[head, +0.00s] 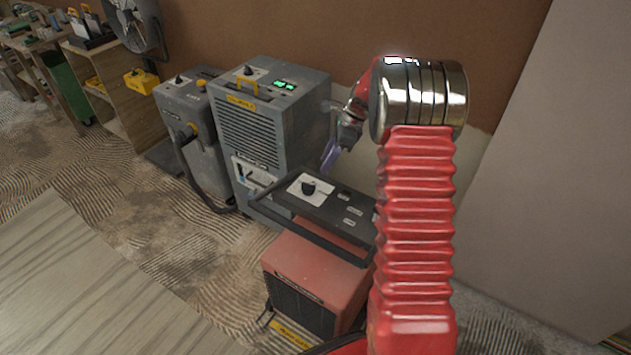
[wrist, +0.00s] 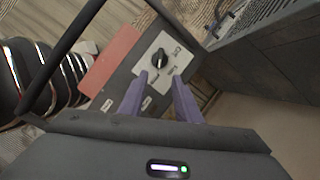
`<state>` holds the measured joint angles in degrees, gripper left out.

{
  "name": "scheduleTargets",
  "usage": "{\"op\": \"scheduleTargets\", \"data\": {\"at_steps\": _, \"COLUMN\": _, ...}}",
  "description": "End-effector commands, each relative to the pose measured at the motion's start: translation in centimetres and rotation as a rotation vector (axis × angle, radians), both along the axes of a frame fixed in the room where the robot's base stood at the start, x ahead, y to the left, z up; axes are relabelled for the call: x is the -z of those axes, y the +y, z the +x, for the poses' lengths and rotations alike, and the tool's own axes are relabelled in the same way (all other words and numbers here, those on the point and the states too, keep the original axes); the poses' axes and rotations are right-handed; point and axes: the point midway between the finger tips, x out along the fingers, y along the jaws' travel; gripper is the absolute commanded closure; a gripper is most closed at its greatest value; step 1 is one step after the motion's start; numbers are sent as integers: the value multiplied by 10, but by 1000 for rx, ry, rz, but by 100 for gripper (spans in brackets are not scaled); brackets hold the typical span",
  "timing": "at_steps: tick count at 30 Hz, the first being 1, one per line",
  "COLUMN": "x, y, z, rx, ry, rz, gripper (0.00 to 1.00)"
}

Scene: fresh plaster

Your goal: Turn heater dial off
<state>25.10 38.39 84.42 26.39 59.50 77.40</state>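The heater (head: 318,268) is a red box with a dark grille and a black top panel, standing on the floor in the head view. Its dial, a black knob (head: 308,187) on a white plate, sits on the top panel. In the wrist view the knob (wrist: 159,58) and its plate lie just beyond the fingertips. My gripper (head: 329,154) is above and behind the knob, apart from it. In the wrist view its two purple fingers (wrist: 158,98) are spread apart with nothing between them. The small labels around the knob are too blurred to read.
A tall grey dehumidifier-like unit (head: 262,130) with a green display stands just left of the heater. A smaller grey machine (head: 187,115) with a hose stands further left. The brown wall is close behind. A dark handle bar runs along the heater's front edge.

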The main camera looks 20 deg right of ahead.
Motion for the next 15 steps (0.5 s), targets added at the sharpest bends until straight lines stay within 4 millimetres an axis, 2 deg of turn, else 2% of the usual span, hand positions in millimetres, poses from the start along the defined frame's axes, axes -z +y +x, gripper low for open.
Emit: {"op": "scheduleTargets", "data": {"at_steps": 15, "x": 75, "y": 28, "z": 13, "rx": -2, "ry": 2, "rz": 0, "gripper": 70}}
